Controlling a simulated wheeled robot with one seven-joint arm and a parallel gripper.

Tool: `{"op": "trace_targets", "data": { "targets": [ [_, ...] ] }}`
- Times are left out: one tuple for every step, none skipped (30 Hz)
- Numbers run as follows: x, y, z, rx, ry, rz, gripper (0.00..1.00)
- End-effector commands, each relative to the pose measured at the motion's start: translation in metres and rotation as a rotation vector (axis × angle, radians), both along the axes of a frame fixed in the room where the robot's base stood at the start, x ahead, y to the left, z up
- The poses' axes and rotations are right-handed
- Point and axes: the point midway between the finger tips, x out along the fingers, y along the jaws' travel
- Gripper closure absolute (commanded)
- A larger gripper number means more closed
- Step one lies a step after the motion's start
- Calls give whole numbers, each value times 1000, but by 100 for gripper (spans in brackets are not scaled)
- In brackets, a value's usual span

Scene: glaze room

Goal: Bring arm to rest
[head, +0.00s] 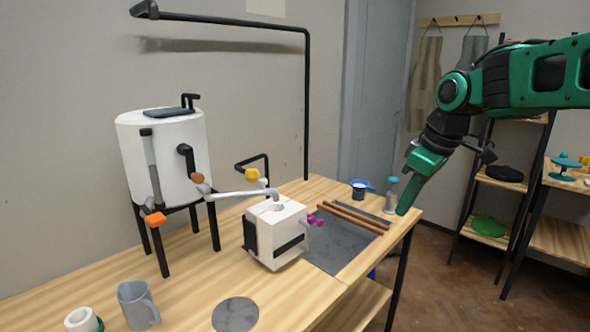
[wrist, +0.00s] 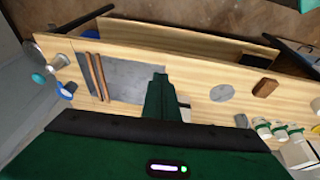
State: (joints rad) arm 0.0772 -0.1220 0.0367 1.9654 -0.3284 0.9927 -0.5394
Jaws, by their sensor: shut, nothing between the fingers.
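My green arm reaches in from the right in the head view, bent downward at the wrist. My gripper (head: 404,208) is shut and empty, its tip pointing down near the right end of the wooden table (head: 180,255). In the wrist view my gripper (wrist: 159,78) points over the table beside the grey slab (wrist: 130,78). The fingers look together, with nothing between them. I cannot tell exactly how high the tip is above the table.
A bottle (head: 391,195) stands near the gripper at the table's right end, by a blue-rimmed cup (head: 358,190). A white box (head: 276,232), large white tank (head: 165,160) and grey mug (head: 138,305) stand farther left. Shelves (head: 500,180) stand right.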

Motion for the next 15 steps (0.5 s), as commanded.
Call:
{"op": "trace_targets", "data": {
  "targets": [
    [-22,-25,-10,1,31,-120,100],
    [-35,-40,-17,2,50,-194,100],
    [-52,-58,-26,4,75,-291,100],
    [-66,-70,-32,7,94,-363,100],
    [-81,-81,-39,9,112,-434,100],
    [-100,-96,-48,13,136,-531,100],
    [-116,-106,-56,15,154,-601,100],
    [-131,-116,-62,19,171,-672,100],
    [-152,-127,-72,23,194,-765,100],
    [-168,-134,-80,26,213,-832,100],
    [-184,-141,-87,30,229,-898,100],
    [-204,-148,-96,35,250,-978,100],
    [-218,-152,-102,37,266,-1036,100],
    [-231,-156,-108,40,280,-1086,100],
    [-246,-160,-115,43,296,-1149,100]
  ]
}}
